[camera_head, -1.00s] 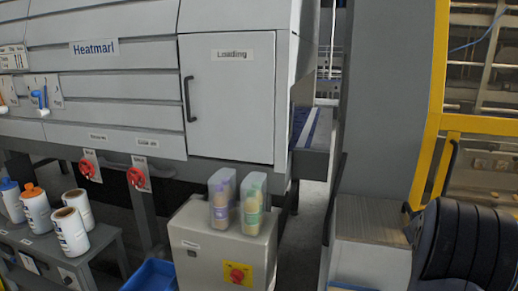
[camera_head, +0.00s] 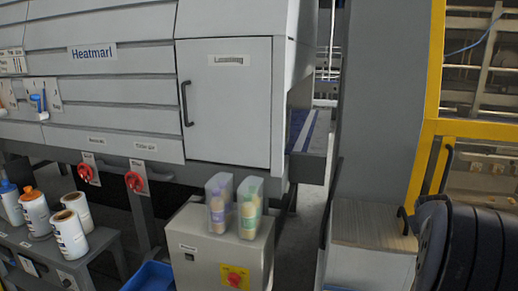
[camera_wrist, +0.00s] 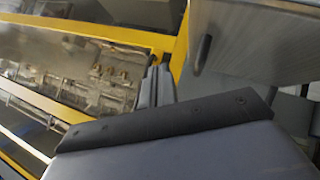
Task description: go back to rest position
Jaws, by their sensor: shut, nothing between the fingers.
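My gripper (camera_wrist: 156,72) shows in the wrist view, its two grey fingers close together above a dark bar with screws. It is shut with nothing held. Past the fingers is a yellow-framed machine (camera_wrist: 95,75) with clear panels, and a wood-grained surface (camera_wrist: 245,35) lies at the upper right. In the head view the gripper is out of sight; only a black ribbed part of my arm shows at the lower right edge, in front of the yellow frame.
A grey box (camera_head: 222,262) carries two clear containers (camera_head: 219,203) (camera_head: 250,207) with bottles inside. A stand (camera_head: 90,245) with several white bottles is at left. A blue bin (camera_head: 150,276) sits low. The grey machine (camera_head: 120,75) has a closed loading door (camera_head: 228,100). A wood-topped cabinet (camera_head: 370,222) stands at right.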

